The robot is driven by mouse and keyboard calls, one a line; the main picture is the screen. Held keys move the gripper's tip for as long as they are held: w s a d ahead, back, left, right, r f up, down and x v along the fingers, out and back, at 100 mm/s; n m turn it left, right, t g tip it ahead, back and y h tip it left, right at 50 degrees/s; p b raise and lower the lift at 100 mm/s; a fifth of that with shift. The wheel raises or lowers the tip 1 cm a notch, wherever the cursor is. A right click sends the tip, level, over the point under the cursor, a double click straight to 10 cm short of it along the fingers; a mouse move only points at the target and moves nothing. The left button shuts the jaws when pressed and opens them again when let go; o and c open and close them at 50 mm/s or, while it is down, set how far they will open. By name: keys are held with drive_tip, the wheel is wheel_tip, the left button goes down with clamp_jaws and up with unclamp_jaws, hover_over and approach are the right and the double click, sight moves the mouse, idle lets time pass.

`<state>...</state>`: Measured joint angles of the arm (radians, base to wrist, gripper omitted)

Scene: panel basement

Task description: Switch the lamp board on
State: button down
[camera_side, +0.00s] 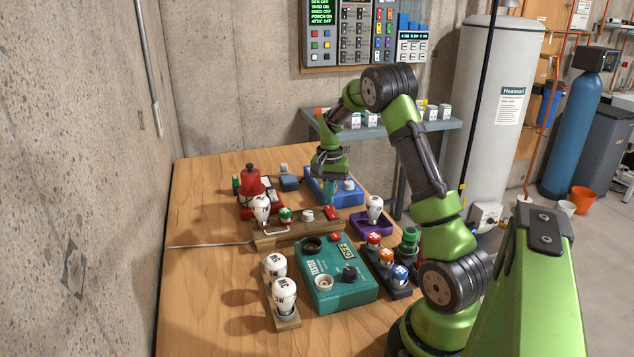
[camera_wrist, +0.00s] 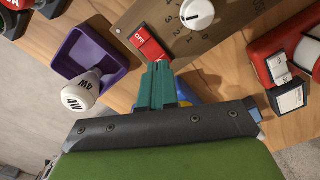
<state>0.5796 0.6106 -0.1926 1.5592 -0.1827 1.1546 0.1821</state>
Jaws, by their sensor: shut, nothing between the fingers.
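The lamp board (camera_side: 298,232) is a wooden board on the table, with a white bulb (camera_side: 261,207), a green-topped part (camera_side: 286,215), a pale knob (camera_side: 307,215) and a red switch (camera_side: 333,213). The bulb shows no clear glow. In the wrist view the red switch (camera_wrist: 150,42) carries the word OFF, beside a white knob (camera_wrist: 197,14) with a numbered scale. Which side of the switch is down I cannot tell. My gripper (camera_wrist: 158,68) is shut and empty, its teal fingertips pointing at the switch's near end; contact is unclear. It also shows in the side view (camera_side: 329,200).
A purple tray with a 4W bulb (camera_side: 375,208) sits right of the board. A blue box (camera_side: 347,199) lies behind, a red device (camera_side: 252,190) back left. A teal meter box (camera_side: 338,288) and a bulb stand (camera_side: 285,318) are in front.

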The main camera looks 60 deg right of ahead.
drive_tip(key=shift+f, duration=1)
idle(0.5)
drive_tip(key=shift+r, duration=3.55)
drive_tip(key=shift+f, duration=0.1)
drive_tip(key=shift+s+a+f, duration=0.3)
drive_tip(key=shift+a+f, duration=0.1)
drive_tip(key=shift+f, duration=0.05)
drive_tip(key=s+a+r+n+t, duration=0.2)
drive_tip(key=s+a+r+n, duration=0.1)
drive_tip(key=a, duration=0.8)
drive_tip(key=s+a+r+n+t+y, duration=0.1)
drive_tip(key=s+a+r+n, duration=0.3)
drive_tip(key=a, duration=0.7)
drive_tip(key=s+a+r+n+t+y, duration=0.1)
drive_tip(key=s+a+r+n+t, duration=0.3)
drive_tip(key=a, duration=0.7)
drive_tip(key=shift+s+a+r, duration=0.2)
drive_tip(key=shift+r, duration=0.7)
